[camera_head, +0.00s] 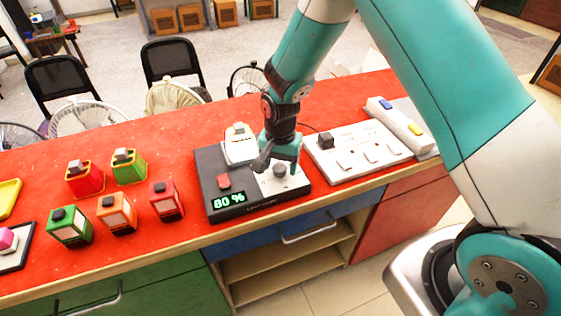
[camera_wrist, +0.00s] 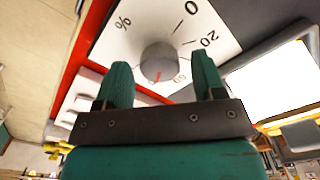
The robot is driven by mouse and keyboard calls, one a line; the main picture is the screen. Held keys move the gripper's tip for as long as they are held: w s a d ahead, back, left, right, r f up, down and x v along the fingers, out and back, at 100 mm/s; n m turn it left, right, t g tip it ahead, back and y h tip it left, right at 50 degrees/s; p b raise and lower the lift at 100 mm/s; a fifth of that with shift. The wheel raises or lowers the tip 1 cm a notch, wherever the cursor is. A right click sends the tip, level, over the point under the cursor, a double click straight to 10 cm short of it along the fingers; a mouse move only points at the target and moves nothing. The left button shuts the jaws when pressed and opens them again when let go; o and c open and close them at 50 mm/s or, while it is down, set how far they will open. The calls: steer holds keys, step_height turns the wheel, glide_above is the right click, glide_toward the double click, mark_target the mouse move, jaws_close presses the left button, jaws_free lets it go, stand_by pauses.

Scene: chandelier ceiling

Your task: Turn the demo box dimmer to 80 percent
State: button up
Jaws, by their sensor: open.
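The black demo box (camera_head: 216,161) sits on the red counter, and its green display (camera_head: 228,200) reads 80 %. Its dimmer is a grey round knob (camera_head: 280,170) on a white plate. In the wrist view the knob (camera_wrist: 159,61) has a red pointer mark on its lower side, and the scale plate (camera_wrist: 133,33) shows 0, 20 and a percent sign; other numbers are partly hidden. My gripper (camera_head: 281,157) is above the knob. In the wrist view my gripper's green fingers (camera_wrist: 163,75) are apart on either side of the knob, with gaps visible, and hold nothing.
A red button (camera_head: 223,181) and a white lamp-like part (camera_head: 240,145) are on the box. A white switch panel (camera_head: 362,149) stands close to its right. Several coloured small boxes, one red (camera_head: 166,201), stand to the left. The counter's front edge is near.

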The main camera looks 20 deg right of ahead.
mark_target(281, 166)
steer(key=shift+r, duration=0.1)
step_height(281, 166, up, 17)
steer(key=b, duration=0.1)
steer(key=shift+b, duration=0.35)
steer(key=shift+r, duration=0.1)
steer(key=s+a+r+n+y, duration=0.1)
steer(key=s+r+n, duration=0.1)
steer(key=s+n, duration=0.3)
steer(key=s+a+r+n+y, duration=0.1)
steer(key=s+n, duration=0.3)
steer(key=s, duration=0.7)
steer(key=s+a+r+n+y, duration=0.2)
steer(key=s+n, duration=0.3)
steer(key=s, duration=0.4)
steer(key=shift+a+r+n, duration=0.3)
steer(key=shift+a+r, duration=0.05)
steer(key=shift+r, duration=0.45)
